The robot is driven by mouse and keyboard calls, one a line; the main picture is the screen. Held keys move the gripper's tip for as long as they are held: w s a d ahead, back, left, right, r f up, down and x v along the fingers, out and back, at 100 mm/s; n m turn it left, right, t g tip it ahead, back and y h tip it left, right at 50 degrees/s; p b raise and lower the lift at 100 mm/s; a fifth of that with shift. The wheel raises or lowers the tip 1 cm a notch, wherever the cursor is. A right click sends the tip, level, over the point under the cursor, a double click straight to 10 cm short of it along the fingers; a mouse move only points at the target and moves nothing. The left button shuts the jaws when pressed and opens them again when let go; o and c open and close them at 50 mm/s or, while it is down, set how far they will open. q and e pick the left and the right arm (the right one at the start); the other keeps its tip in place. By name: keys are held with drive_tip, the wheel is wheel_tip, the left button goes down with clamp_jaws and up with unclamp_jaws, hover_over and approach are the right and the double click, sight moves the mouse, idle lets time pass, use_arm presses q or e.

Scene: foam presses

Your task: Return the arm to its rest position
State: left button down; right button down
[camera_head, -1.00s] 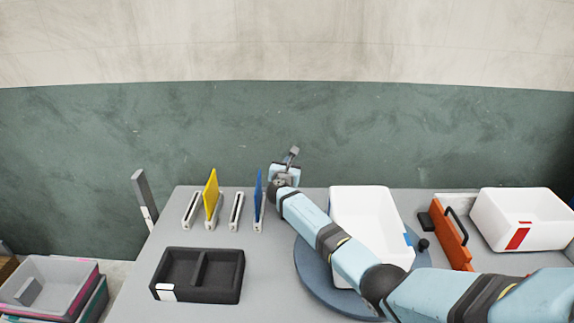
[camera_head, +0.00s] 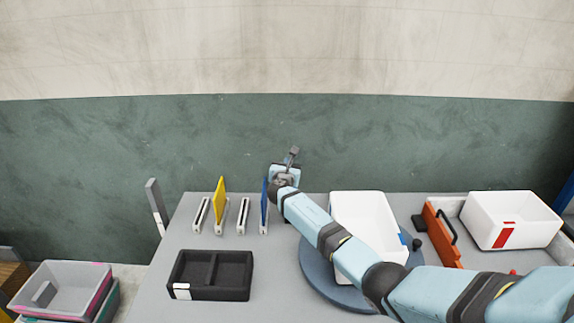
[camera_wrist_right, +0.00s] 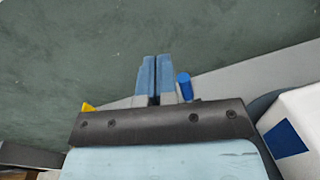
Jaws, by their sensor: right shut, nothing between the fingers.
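My right arm reaches in from the lower right of the head view across the table. Its right gripper (camera_head: 293,153) is raised at the table's far edge, in front of the green wall. In the right wrist view the two fingers of the right gripper (camera_wrist_right: 154,78) lie side by side, shut and empty. A blue panel (camera_head: 264,205) stands in a slotted holder just left of the gripper; a blue top edge (camera_wrist_right: 185,85) shows beside the fingers in the wrist view. My left gripper is not in view.
A yellow panel (camera_head: 219,199) stands in another slot holder. A black divided tray (camera_head: 210,293) is at the front left. A white bin (camera_head: 350,207) sits on a blue round turntable (camera_head: 318,279) under my arm. An orange-fronted drawer (camera_head: 440,233) and a second white bin (camera_head: 512,213) are at right.

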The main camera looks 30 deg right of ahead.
drive_tip(key=s+a+f+m+g+y, duration=0.1)
drive_tip(key=s+a+f+m+y, duration=0.2)
drive_tip(key=s+a+f, duration=0.35)
drive_tip(key=s+a+f+m+y, duration=0.3)
drive_tip(key=s+a+f+m, duration=0.1)
drive_tip(key=s+f, duration=0.5)
drive_tip(key=s+a+f+m+g+y, duration=0.1)
drive_tip(key=s+a+f+m+y, duration=0.15)
drive_tip(key=s+a+f, duration=0.4)
drive_tip(key=s+a+m+y, duration=0.2)
drive_tip(key=s+a+m, duration=0.1)
drive_tip(key=s, duration=0.6)
drive_tip(key=s+a+r+m+y, duration=0.1)
drive_tip(key=s+a+m, duration=0.2)
drive_tip(key=s+m, duration=0.3)
drive_tip(key=s+a+m+y, duration=0.2)
drive_tip(key=s+m, duration=0.3)
drive_tip(key=s, duration=0.9)
drive_tip(key=shift+s+a+r+g+y, duration=0.25)
drive_tip(key=shift+a+g+y, duration=0.15)
drive_tip(key=shift+a, duration=0.15)
